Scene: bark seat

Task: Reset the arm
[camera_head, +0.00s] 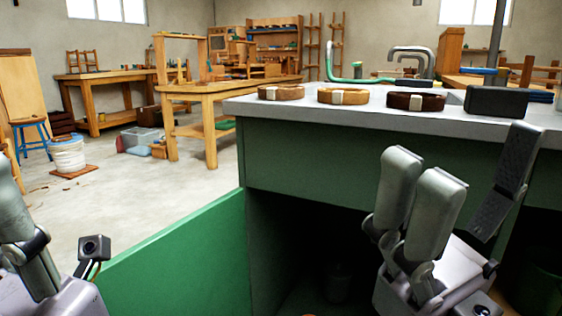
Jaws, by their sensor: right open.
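My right gripper (472,158) stands upright in front of the green cabinet at the lower right. Its two grey fingers on the left are well apart from the dark padded finger on the right, and nothing is between them. My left gripper (18,215) shows only in part at the left edge; its other fingers are out of frame, so its opening cannot be told. Neither gripper is seen holding anything.
The grey countertop (310,108) carries three banded rings (280,92) and a black block (496,101) near its front edge. A green panel (180,262) projects at lower left. The cabinet's dark opening (310,240) lies between my grippers. Open floor (120,190) lies left.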

